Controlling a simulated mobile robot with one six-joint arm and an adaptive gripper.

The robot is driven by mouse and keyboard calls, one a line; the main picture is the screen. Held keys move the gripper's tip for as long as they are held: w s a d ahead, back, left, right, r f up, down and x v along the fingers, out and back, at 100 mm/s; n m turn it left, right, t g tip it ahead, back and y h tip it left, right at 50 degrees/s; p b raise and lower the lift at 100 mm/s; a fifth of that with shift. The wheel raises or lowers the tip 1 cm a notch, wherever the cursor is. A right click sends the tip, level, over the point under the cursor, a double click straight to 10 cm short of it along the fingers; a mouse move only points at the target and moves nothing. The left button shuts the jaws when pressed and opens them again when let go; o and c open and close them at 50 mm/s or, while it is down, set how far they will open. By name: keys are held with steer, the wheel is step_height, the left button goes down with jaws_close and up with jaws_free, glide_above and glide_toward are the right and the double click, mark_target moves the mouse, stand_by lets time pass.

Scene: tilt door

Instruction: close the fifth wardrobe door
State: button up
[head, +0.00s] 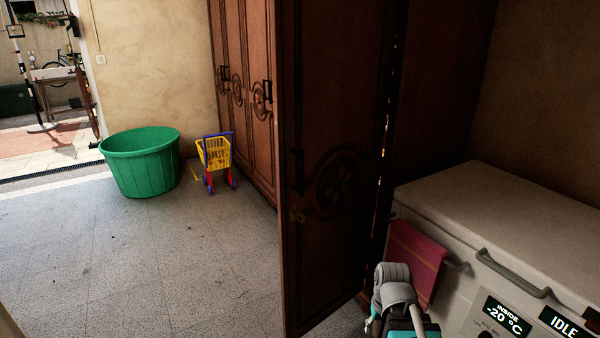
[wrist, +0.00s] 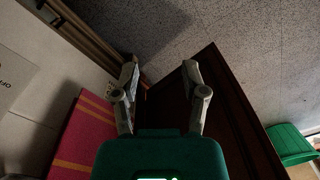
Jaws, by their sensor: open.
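The open wardrobe door (head: 335,120) is a dark brown wooden panel with a carved round ornament. It stands swung out from the wardrobe (head: 243,80), whose other visible doors look shut. In the wrist view the dark door (wrist: 235,115) runs below and to the right of my gripper (wrist: 160,76). My gripper is open, with its two fingers apart and nothing held between them. The right finger overlaps the door in the picture; whether it touches cannot be told. In the head view my arm is at the bottom, right of the door, and the fingertips are not clear.
A white chest freezer (head: 500,210) with a pink towel (head: 415,255) on its handle stands close on the right. A green tub (head: 140,165) and a toy shopping cart (head: 216,158) stand left of the door. The tiled floor (head: 130,270) at left is free.

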steer(key=w+a+r+n+y+p, duration=0.3)
steer(key=w+r+n+y, duration=0.1)
steer(key=w+r, duration=0.25)
steer(key=w+a+r+n+t+y+p, duration=0.1)
steer(key=w+a+r+n+y+p, duration=0.3)
steer(key=r, duration=0.4)
steer(key=w+a+r+n+y+p, duration=0.3)
steer(key=w+r+y, duration=0.2)
steer(key=w+r, duration=0.2)
steer(key=w+d+r+n+t+y+p, duration=0.1)
steer(key=w+d+r+n+y+p, duration=0.1)
steer(key=r, duration=0.8)
steer(key=w+n+y+p, duration=0.1)
steer(key=w+n+y, duration=0.1)
steer(key=w+n, duration=0.1)
steer(key=shift+w+r+t, duration=0.25)
steer(key=shift+w+t, duration=0.05)
steer(key=shift+w, duration=0.3)
steer(key=shift+a, duration=0.15)
glide_above(301, 196)
steer(key=shift+w, duration=0.4)
jaws_close()
